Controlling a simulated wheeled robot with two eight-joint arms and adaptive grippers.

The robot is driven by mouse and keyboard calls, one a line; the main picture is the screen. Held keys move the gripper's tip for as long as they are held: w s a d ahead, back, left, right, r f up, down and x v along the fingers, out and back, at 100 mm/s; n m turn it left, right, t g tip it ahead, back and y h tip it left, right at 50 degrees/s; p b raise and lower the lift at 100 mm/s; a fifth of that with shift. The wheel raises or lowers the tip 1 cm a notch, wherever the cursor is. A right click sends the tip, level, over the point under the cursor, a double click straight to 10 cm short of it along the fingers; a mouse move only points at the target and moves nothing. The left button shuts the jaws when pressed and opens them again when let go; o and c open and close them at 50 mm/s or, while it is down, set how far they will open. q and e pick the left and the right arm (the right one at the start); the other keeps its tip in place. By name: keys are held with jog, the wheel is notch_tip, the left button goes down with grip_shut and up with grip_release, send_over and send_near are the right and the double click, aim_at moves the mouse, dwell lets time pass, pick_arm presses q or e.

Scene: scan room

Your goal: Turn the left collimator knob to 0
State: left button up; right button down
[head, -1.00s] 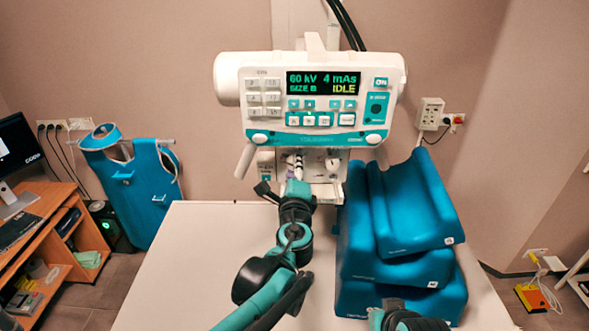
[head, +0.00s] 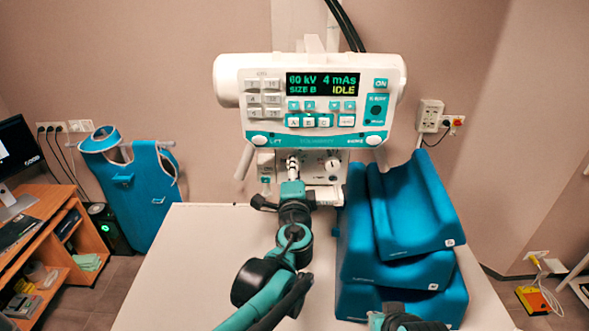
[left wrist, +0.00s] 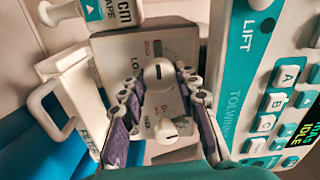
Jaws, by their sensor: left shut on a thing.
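The left collimator knob (left wrist: 158,76) is a round white knob with a dark mark on the grey collimator face, in the left wrist view. My left gripper (left wrist: 160,83) is shut on it, one purple-padded finger on each side. I cannot read which number its mark points to. In the head view my left gripper (head: 293,166) covers this knob below the control panel. A second white knob (left wrist: 168,129) lies below it in the wrist view; it shows in the head view (head: 333,163) to the right of my gripper.
The control panel (head: 317,104) overhangs the collimator, with its screen showing 60 kV, 4 mAs, IDLE. Blue foam blocks (head: 398,270) are stacked close on the right of the white table (head: 190,270). A blue apron (head: 140,195) hangs at the left.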

pick_arm(q)
jog(key=o, duration=1.2)
jog(key=shift+c, duration=0.2)
jog(key=shift+s, duration=0.1)
jog(key=s, duration=1.2)
jog(key=shift+w+a+f, duration=0.1)
jog(key=shift+a+f, duration=0.05)
